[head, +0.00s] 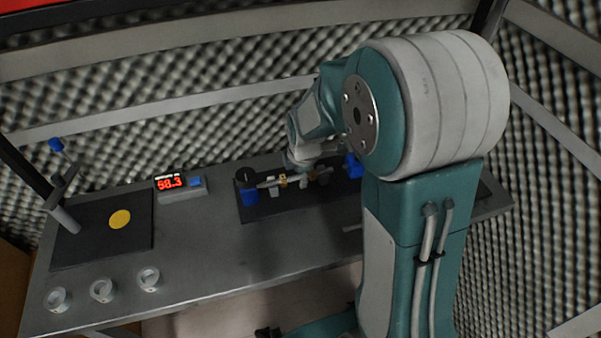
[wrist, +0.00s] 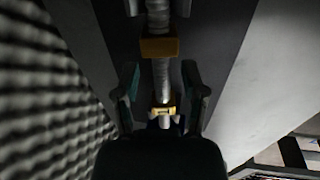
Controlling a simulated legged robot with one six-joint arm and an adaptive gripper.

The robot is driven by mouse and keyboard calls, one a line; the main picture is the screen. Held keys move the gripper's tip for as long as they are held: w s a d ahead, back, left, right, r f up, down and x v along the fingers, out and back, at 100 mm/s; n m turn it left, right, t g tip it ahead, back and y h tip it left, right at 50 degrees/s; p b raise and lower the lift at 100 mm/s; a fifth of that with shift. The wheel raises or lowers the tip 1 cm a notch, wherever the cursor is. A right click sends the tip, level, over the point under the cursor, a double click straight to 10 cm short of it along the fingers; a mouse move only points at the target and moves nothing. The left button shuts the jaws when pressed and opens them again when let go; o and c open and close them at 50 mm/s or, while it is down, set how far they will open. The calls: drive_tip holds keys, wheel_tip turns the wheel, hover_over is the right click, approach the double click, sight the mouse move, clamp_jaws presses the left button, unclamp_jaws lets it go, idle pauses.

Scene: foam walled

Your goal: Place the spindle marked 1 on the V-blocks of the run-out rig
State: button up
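A grey stepped spindle (wrist: 161,75) with brass-yellow parts lies lengthwise between my gripper's fingers in the wrist view. No number is readable on it. My gripper (wrist: 160,76) is open, with a gap between each finger and the shaft. In the head view the shaft (head: 269,183) lies along the run-out rig (head: 262,212), a dark base with blue end pieces, on the bench. Yellow parts (head: 283,181) show along it. My arm hides part of the rig and the gripper there. I cannot tell whether the shaft rests fully on the V-blocks.
A red-digit display (head: 171,183) stands left of the rig on the grey bench (head: 215,245). Several pale rings, including one (head: 102,290), stand at the front left. A dark plate (head: 90,240) with a yellow disc (head: 120,219) lies behind them. Foam walls (head: 230,125) close the back.

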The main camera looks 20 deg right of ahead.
drive_tip(key=shift+r, duration=0.1)
wheel_tip(320, 180, up, 11)
drive_tip(key=s, duration=0.2)
drive_tip(key=s+r+m+t, duration=0.1)
drive_tip(key=s+r+m, duration=0.3)
drive_tip(key=s+m, duration=0.5)
drive_tip(key=s+r+m+t, duration=0.2)
drive_tip(key=s+r+m, duration=0.2)
drive_tip(key=s+m, duration=0.5)
drive_tip(key=shift+s, duration=0.5)
